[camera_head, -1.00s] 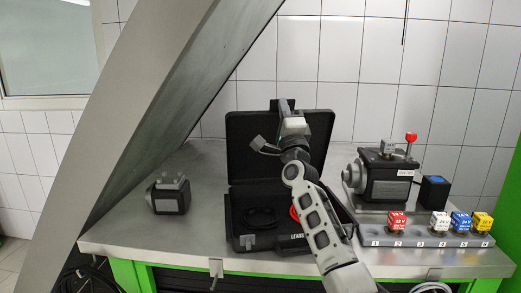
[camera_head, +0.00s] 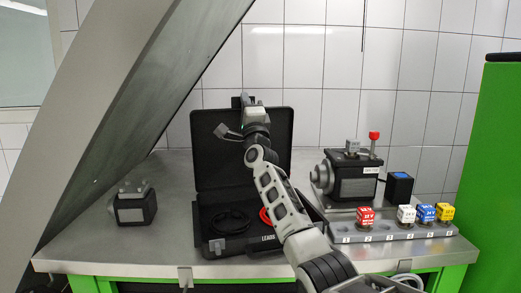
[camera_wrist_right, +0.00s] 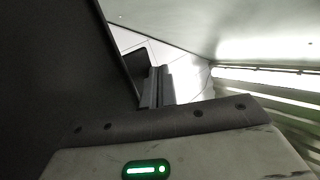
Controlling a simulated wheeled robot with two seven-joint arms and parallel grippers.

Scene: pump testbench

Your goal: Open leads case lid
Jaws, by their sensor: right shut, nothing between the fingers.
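The black leads case (camera_head: 262,244) sits on the metal bench with its lid (camera_head: 207,160) raised upright behind the base. Inside the base lie a coiled black lead and a red lead (camera_head: 265,217). My right arm reaches across the case in front of the lid. My right gripper (camera_head: 241,101) is at the lid's top edge, shut with nothing between its fingers. In the right wrist view its fingers (camera_wrist_right: 157,87) are together beside a large dark surface, likely the lid. Whether they touch it I cannot tell. My left gripper is not in view.
A dark pump unit (camera_head: 352,181) stands right of the case, behind a grey strip (camera_head: 385,231) with coloured cubes. A small dark device (camera_head: 135,207) stands left on the bench (camera_head: 100,245). A slanted grey panel (camera_head: 130,95) crosses the left side; a green column (camera_head: 495,165) stands right.

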